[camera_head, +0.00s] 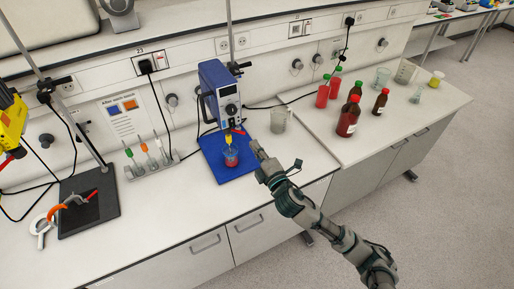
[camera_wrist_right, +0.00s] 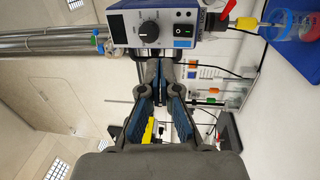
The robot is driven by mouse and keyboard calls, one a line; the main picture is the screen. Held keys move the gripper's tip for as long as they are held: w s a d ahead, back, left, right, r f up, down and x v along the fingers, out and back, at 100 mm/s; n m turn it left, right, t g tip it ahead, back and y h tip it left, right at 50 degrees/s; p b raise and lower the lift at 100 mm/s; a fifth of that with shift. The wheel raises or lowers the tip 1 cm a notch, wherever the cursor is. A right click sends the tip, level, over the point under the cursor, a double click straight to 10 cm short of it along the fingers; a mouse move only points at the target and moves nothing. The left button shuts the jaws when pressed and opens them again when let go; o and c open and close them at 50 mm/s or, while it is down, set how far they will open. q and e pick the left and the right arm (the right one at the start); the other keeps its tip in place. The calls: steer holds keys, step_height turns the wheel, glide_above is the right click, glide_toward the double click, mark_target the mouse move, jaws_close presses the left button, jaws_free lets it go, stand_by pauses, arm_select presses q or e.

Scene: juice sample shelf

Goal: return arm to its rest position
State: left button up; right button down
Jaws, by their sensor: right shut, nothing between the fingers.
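My right gripper (camera_head: 254,147) is shut and empty above the bench, just right of the small beaker with red liquid (camera_head: 231,158). Its arm reaches in from the lower right. In the right wrist view the gripper's two fingers (camera_wrist_right: 161,72) converge at their tips, with nothing between them. Behind them is the blue lab device (camera_wrist_right: 157,28), with a knob and a switch. My left gripper is not in view.
An empty beaker (camera_head: 278,122) is close right of my gripper. Several juice bottles (camera_head: 347,119) and beakers stand farther right. A pipette rack (camera_head: 152,166) is left. The bench front is clear.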

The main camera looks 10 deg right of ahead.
steer(key=s+d+f+m+g+h, duration=0.2)
steer(key=s+f+m+g, duration=0.3)
steer(key=f, duration=0.6)
steer(key=s+d+f+m+g+h, duration=0.2)
steer(key=s+d+f+m, duration=0.1)
steer(key=s+f+m, duration=0.55)
steer(key=s+d+f+m+g, duration=0.1)
steer(key=s+f+m+g, duration=0.25)
steer(key=s+f, duration=0.55)
steer(key=s+d+f+m+g, duration=0.2)
steer(key=s+f+g, duration=0.3)
steer(key=s, duration=0.8)
step_height(320, 180, down, 28)
steer(key=s+g+b, duration=0.1)
steer(key=b, duration=0.1)
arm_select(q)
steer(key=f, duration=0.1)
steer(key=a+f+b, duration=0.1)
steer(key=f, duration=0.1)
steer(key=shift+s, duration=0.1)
arm_select(e)
steer(key=s+d+f+g+h, duration=0.1)
steer(key=s+d+f, duration=0.1)
steer(key=s+f, duration=1.5)
steer(key=shift+s+d, duration=0.4)
